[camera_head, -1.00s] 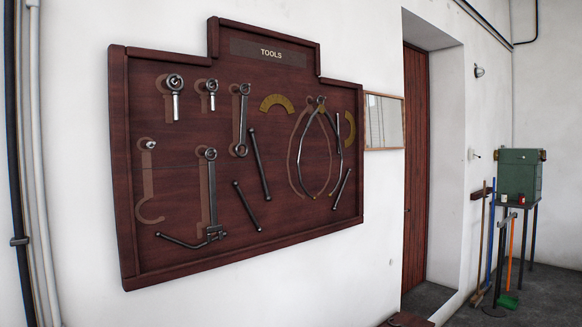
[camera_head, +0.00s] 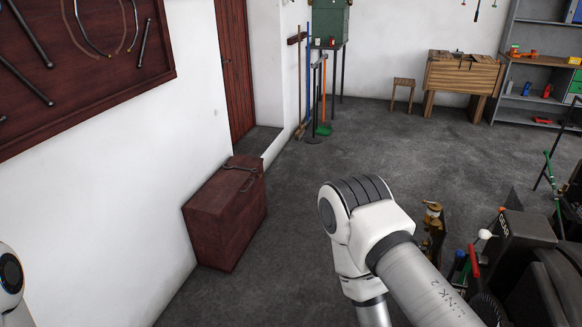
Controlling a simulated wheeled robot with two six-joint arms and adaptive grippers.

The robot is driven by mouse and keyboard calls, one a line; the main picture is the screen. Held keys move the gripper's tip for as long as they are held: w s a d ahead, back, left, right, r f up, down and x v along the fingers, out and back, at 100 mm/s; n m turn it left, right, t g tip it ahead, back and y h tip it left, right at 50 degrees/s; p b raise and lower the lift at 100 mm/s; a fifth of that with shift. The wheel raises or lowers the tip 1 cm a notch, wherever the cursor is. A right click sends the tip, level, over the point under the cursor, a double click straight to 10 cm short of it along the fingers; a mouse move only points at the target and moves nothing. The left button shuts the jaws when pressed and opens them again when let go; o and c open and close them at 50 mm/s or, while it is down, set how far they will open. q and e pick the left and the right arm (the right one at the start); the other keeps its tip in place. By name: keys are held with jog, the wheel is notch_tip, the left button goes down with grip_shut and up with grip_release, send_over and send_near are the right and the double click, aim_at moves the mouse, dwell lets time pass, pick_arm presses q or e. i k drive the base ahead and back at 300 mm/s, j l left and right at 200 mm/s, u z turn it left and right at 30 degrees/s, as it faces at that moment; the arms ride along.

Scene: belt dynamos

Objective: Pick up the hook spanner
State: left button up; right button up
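A slim dark metal piece with a bent end (camera_head: 241,172) is on top of the dark red chest (camera_head: 228,218) by the left wall. It looks like the hook spanner, but it is small, and I cannot rule out a handle of the chest. No gripper is in view. A white link of my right arm crosses the lower middle, and a small part of my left arm shows at the lower left edge.
The tool board (camera_head: 92,112) hangs at the upper left. A wooden door (camera_head: 232,70) is behind the chest. Dark machinery (camera_head: 520,255) fills the lower right. A wooden bench (camera_head: 463,75) and shelves (camera_head: 540,60) stand at the back.

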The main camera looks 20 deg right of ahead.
aim_at(242, 169)
jog(key=z, duration=0.2)
jog(key=u, duration=0.5)
jog(key=i+l+z, duration=0.2)
jog(key=i+z, duration=0.75)
jog(key=i, duration=0.2)
jog(key=i+j+z, duration=0.25)
jog(key=i+z, duration=0.2)
jog(key=i+l+u, duration=0.1)
jog(key=i, duration=3.1)
jog(key=i+u, duration=0.85)
jog(key=u, duration=0.15)
jog(key=i+l+u, duration=0.3)
jog(key=u, duration=0.2)
jog(key=i+l+u, duration=0.65)
jog(key=l+u, duration=0.35)
jog(key=j+u, duration=0.1)
jog(key=u, duration=0.35)
jog(key=i+u, duration=0.1)
jog(key=u, duration=0.35)
jog(key=i+j+u, duration=0.1)
jog(key=u, duration=0.8)
jog(key=i+u, duration=0.15)
jog(key=u, duration=0.3)
jog(key=i+u, duration=0.1)
jog(key=u, duration=0.35)
